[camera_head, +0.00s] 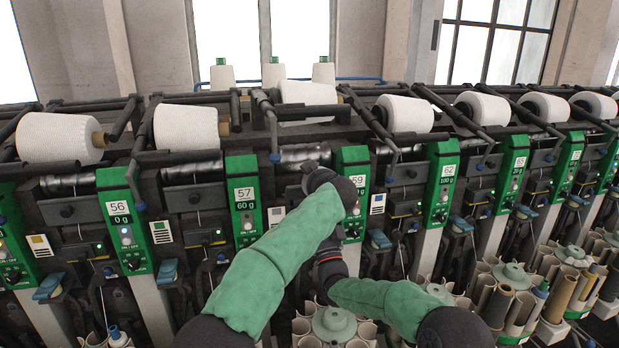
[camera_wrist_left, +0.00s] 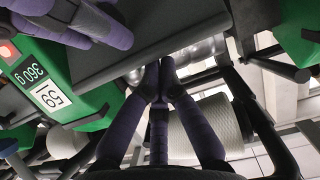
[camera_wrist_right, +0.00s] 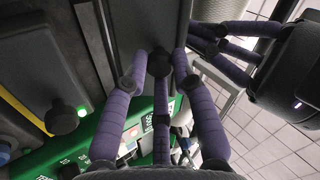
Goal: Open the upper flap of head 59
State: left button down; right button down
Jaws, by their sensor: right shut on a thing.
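The green panel of head 59 (camera_head: 352,185) stands at the middle of the winder, and its number and "360 g" show in the left wrist view (camera_wrist_left: 42,88). My left gripper (camera_head: 318,176) is high beside this panel. In the left wrist view its fingertips are close together and empty, by the edge of a dark flat flap (camera_wrist_left: 140,40) and below a shiny drum. My right gripper (camera_wrist_right: 158,80) is lower, closed around a black knob (camera_wrist_right: 160,62) on the dark flap. My arms hide most of the flap in the head view, so its angle is unclear.
White yarn cones (camera_head: 308,98) lie along the top under dark bars and levers. Neighbouring green panels, such as 57 (camera_head: 243,200), stand close on both sides. Round magazines of tubes (camera_head: 334,326) stand below. In the wrist views my two grippers are very near each other.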

pick_arm(q)
jog(key=shift+s+f, duration=0.1)
pick_arm(e)
jog(key=shift+d, duration=0.1)
pick_arm(q)
jog(key=shift+s+d+f, duration=0.2)
jog(key=shift+s+f, duration=0.2)
jog(key=shift+s, duration=0.1)
jog(key=shift+d+f, duration=0.1)
jog(key=shift+f, duration=0.2)
pick_arm(e)
jog(key=shift+r, duration=0.2)
jog(key=c, duration=1)
grip_release()
jog(key=shift+s, duration=0.1)
pick_arm(q)
jog(key=shift+w, duration=0.1)
pick_arm(e)
jog(key=shift+f, duration=0.1)
pick_arm(q)
jog(key=shift+r, duration=0.3)
pick_arm(e)
jog(key=shift+f, duration=0.1)
